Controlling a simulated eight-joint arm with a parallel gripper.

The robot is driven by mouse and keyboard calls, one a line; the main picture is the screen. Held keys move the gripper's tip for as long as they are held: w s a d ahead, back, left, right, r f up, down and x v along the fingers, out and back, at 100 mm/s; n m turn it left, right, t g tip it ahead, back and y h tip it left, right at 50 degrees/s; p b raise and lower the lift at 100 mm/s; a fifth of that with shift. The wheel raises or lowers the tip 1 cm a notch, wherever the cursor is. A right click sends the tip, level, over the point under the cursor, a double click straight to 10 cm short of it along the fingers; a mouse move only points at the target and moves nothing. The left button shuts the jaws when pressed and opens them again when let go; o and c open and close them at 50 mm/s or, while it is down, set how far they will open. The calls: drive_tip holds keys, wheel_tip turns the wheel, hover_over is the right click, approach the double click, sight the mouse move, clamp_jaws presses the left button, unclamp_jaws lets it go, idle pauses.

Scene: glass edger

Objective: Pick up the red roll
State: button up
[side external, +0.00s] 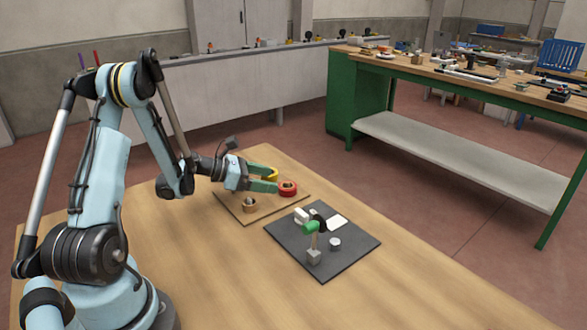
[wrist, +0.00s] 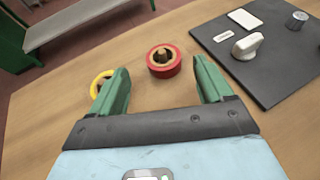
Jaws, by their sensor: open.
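The red roll (side external: 288,188) lies flat near the right corner of a thin wooden board in the side view. My gripper (side external: 276,181) is open, with green fingers. In the wrist view the gripper (wrist: 163,80) has its fingers spread wide, and the red roll lies ahead of the gap between them, a little beyond the fingertips. Nothing is between the fingers.
A yellow roll (side external: 270,174) lies behind my gripper, partly hidden by the left finger in the wrist view (wrist: 100,83). A tan roll (side external: 249,205) sits on the board (side external: 229,208).

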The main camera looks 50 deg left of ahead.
sight(286, 186)
drive_tip(key=shift+f+x, duration=0.15)
drive_tip(key=shift+x, duration=1.25)
drive_tip(key=shift+f+x, duration=0.15)
drive_tip(key=shift+x, duration=1.25)
drive_tip(key=shift+s+d, duration=0.15)
drive_tip(key=shift+s, duration=0.05)
drive_tip(key=c, duration=1.1)
